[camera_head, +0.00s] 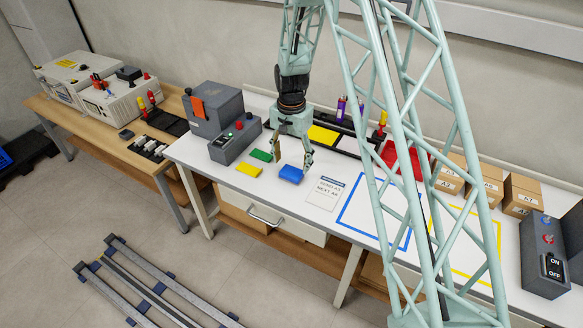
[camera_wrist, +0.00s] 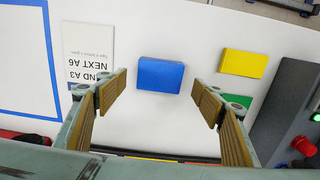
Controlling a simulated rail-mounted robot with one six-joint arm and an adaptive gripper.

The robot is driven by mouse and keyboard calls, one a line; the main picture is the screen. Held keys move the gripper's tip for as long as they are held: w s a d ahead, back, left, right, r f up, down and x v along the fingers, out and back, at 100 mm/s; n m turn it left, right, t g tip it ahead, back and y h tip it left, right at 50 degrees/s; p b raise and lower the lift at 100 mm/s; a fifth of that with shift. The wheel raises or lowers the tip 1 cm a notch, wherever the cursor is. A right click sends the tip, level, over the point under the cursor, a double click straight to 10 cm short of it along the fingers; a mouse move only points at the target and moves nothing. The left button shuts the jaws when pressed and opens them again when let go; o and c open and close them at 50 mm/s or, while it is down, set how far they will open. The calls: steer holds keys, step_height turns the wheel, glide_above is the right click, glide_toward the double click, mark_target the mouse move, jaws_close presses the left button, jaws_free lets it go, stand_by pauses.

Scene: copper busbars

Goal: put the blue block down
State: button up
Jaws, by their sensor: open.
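The blue block (camera_head: 291,174) lies flat on the white table near its front edge. In the wrist view the blue block (camera_wrist: 160,74) is centred just beyond the fingertips, with white table around it. My gripper (camera_head: 292,158) is above and slightly behind the block, pointing down. In the wrist view my gripper (camera_wrist: 159,97) is open and empty, its fingers spread wider than the block. Neither finger visibly touches the block. The exact height of the fingertips over the table is hard to tell.
A green block (camera_head: 261,155) and a yellow block (camera_head: 249,170) lie to the left, near a grey button box (camera_head: 235,142). A printed card (camera_head: 326,192) lies close on the right, then a blue taped outline (camera_head: 341,218). Coloured trays (camera_head: 323,135) stand behind.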

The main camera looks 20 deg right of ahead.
step_height(320, 180, up, 6)
steer(key=shift+p, duration=0.35)
steer(key=shift+r, duration=0.2)
stand_by(0.7)
step_height(320, 180, up, 18)
steer(key=n+t, duration=0.1)
steer(key=n, duration=0.1)
glide_above(292, 172)
steer(key=s, duration=0.9)
steer(key=s+r+n+t, duration=0.1)
steer(key=s+r+n, duration=0.1)
steer(key=s+r, duration=0.95)
steer(key=s+r+n+t, duration=0.1)
steer(key=s+r, duration=0.3)
steer(key=s, duration=1)
steer(key=s+r+n, duration=0.3)
steer(key=s+r, duration=0.1)
steer(key=s, duration=1.1)
steer(key=shift+s+n+t, duration=0.2)
steer(key=shift+n+t, duration=0.2)
